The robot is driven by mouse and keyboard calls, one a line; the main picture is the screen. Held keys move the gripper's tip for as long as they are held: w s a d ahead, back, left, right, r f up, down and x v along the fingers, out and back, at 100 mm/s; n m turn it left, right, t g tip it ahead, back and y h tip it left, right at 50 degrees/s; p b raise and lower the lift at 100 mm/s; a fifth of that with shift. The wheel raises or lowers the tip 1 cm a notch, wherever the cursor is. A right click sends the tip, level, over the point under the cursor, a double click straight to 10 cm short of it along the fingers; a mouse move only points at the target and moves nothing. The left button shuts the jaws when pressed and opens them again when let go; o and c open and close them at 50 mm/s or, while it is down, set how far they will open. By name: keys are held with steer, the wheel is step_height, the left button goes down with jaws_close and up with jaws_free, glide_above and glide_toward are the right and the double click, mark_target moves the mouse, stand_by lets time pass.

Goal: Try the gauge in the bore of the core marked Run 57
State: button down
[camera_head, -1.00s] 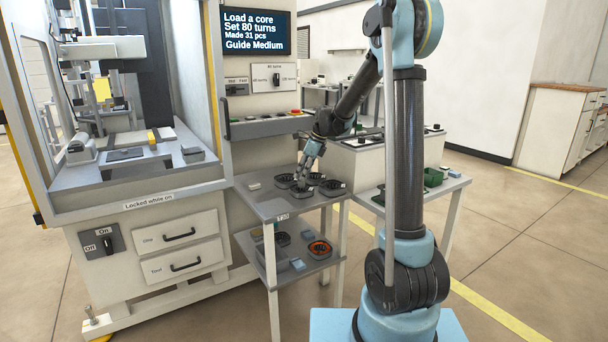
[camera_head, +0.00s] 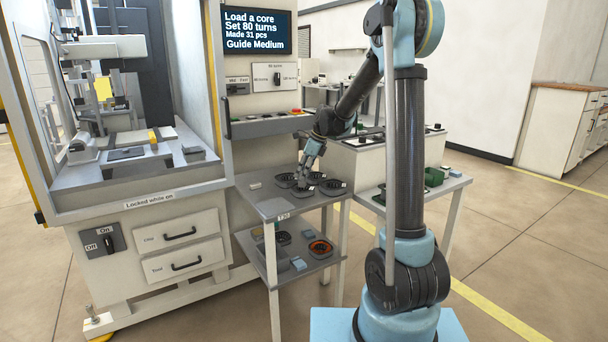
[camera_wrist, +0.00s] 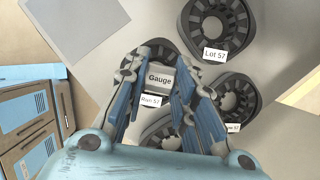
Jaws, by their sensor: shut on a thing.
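My gripper (camera_wrist: 157,88) is shut on a light grey block labelled Gauge (camera_wrist: 160,78). In the wrist view, the gauge is over the dark ring-shaped core (camera_wrist: 160,44) with the tag Run 57 (camera_wrist: 150,100). The gauge and fingers hide most of that core and its bore. I cannot tell whether the gauge's lower end is inside the bore or above it. In the head view, my gripper (camera_head: 304,181) is low over the group of cores on the small table, and the gauge is too small to make out.
A core tagged Lot 57 (camera_wrist: 213,24) stands close by at the top. Another core (camera_wrist: 238,98), its tag only partly readable, is to the right. A further core (camera_wrist: 162,136) shows below the gripper. The table (camera_head: 270,208) has bare room at its front left.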

steer(key=shift+f, duration=1.45)
stand_by(0.5)
steer(key=shift+r, duration=0.15)
stand_by(0.6)
steer(key=shift+r, duration=3.4)
